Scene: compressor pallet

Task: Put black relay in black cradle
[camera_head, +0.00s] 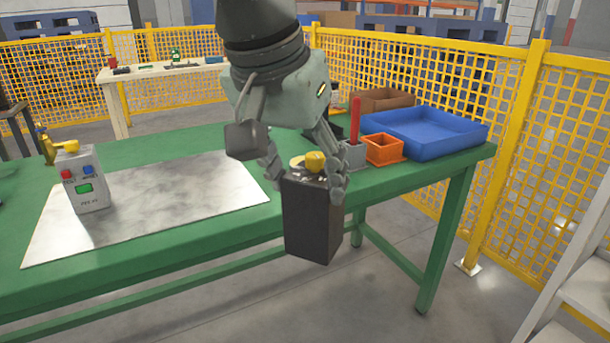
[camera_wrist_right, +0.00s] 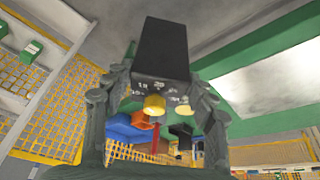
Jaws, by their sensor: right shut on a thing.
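The black relay (camera_head: 313,222) is a tall dark box with yellow knobs on top. My right gripper (camera_head: 308,180) is shut on its upper part and holds it upright in the air at the table's front edge. In the right wrist view the relay (camera_wrist_right: 162,50) sits between the two fingers (camera_wrist_right: 160,88). A dark piece (camera_head: 337,130) shows partly behind my right gripper, beside the grey holder; it may be the black cradle, but it is mostly hidden. My left gripper is not in view.
The green table (camera_head: 140,155) carries a metal plate (camera_head: 150,210) with a grey button box (camera_head: 84,180). At the right are a grey holder (camera_head: 353,157) near a red upright piece (camera_head: 355,118), an orange holder (camera_head: 383,150), a blue tray (camera_head: 425,145) and a brown box (camera_head: 385,100).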

